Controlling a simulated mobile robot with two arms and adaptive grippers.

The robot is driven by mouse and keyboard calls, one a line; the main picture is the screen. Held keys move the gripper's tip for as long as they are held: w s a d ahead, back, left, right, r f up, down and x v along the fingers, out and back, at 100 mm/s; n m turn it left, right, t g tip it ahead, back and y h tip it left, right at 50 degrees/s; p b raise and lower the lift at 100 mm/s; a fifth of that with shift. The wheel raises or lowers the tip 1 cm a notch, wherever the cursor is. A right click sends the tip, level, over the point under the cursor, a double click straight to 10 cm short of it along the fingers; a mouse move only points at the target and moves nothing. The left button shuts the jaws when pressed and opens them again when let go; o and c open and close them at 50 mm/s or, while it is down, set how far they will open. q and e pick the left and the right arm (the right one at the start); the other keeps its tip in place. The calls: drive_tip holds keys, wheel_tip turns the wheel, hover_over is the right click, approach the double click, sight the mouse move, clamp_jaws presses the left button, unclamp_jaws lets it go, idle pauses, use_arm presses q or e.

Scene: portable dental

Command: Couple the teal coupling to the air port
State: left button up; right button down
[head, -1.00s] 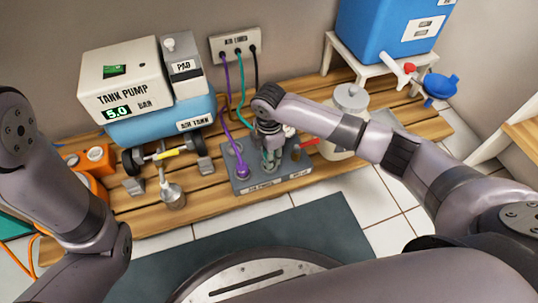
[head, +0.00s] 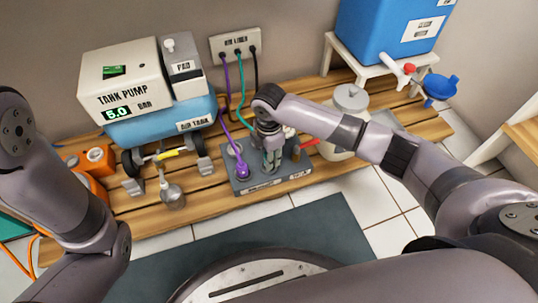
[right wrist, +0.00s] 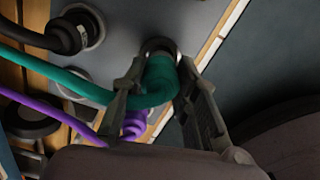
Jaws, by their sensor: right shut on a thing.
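My right gripper (head: 272,165) is over the grey port block (head: 245,187), fingers pointing down. In the right wrist view, its two fingers (right wrist: 162,80) are shut on the teal coupling (right wrist: 160,78), one on each side. The teal hose (right wrist: 75,82) runs from the coupling to the left. The coupling's far end is at a dark round port (right wrist: 158,46) on the block; I cannot tell whether it is seated. In the head view the fingers mostly hide the coupling. My left gripper is out of view.
A purple coupling (head: 243,172) stands on the block left of my right gripper. A black coupling (right wrist: 76,30) shows in the right wrist view. The hoses hang from a wall plate (head: 234,44). The tank pump (head: 125,85) stands left, a white lidded pot (head: 348,110) right.

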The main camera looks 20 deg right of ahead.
drive_tip(key=shift+f+b, duration=0.3)
drive_tip(key=shift+f, duration=0.7)
drive_tip(key=c, duration=1.2)
unclamp_jaws()
wheel_tip(320, 180, up, 12)
drive_tip(key=shift+r, duration=0.1)
